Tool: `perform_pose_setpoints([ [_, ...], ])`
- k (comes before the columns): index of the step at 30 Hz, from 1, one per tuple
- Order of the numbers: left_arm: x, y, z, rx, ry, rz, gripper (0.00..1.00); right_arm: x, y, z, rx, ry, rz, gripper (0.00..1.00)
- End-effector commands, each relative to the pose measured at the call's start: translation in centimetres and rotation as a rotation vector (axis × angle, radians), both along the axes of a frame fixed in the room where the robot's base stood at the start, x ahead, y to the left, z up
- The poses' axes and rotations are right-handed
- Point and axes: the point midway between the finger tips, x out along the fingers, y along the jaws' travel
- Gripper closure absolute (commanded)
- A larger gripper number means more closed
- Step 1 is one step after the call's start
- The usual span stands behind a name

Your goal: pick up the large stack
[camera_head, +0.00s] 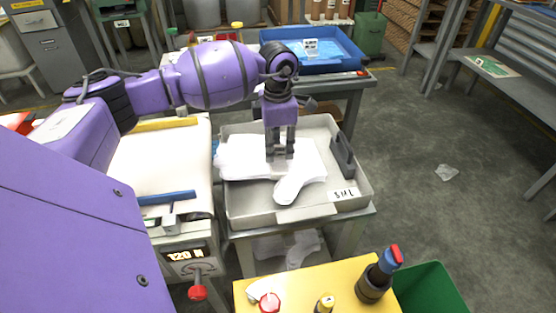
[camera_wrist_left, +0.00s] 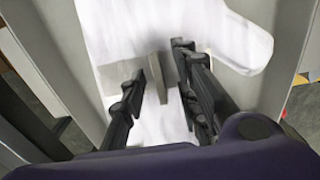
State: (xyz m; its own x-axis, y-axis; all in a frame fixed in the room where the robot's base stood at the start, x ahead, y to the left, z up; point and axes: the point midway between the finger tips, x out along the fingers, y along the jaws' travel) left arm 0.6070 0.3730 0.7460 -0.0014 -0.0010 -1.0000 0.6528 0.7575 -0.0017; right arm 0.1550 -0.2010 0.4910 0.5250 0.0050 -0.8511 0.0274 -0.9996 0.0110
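White film gloves (camera_head: 240,163) lie flat in overlapping stacks in a grey tray (camera_head: 233,207). A narrower white piece (camera_head: 293,188) with a rounded end lies at the front; it seems to show at the upper right of the left wrist view (camera_wrist_left: 232,38). I cannot tell the stack sizes apart. My left gripper (camera_head: 280,153) points down over the middle of the white layers. In the left wrist view its fingers (camera_wrist_left: 163,62) are apart, with a pale grey strip (camera_wrist_left: 120,72) beside and between the tips. Contact with the layers is unclear. My right gripper is out of view.
A label reading S M L (camera_head: 344,194) is on the tray's front right. A dark grey block (camera_head: 342,155) stands at its right wall. A blue bin (camera_head: 335,47) is behind, a cream-topped machine (camera_head: 160,160) left, a yellow surface (camera_head: 300,285) with knobs in front.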

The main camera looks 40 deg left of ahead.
Motion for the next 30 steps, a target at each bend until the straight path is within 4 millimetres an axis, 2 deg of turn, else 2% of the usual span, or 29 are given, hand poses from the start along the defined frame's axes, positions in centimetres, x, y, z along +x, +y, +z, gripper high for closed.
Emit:
perform_pose_setpoints([
  [5, 0.03, 0.02, 0.01, 0.000, -0.001, 0.000, 0.71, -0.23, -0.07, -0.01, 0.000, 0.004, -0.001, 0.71],
  [12, 0.03, 0.02, 0.02, 0.000, -0.001, 0.000, 1.00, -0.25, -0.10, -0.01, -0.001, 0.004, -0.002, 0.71],
  [30, 0.09, 0.03, 0.47, 0.000, -0.003, 0.000, 1.00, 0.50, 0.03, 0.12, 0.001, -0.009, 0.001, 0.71],
])
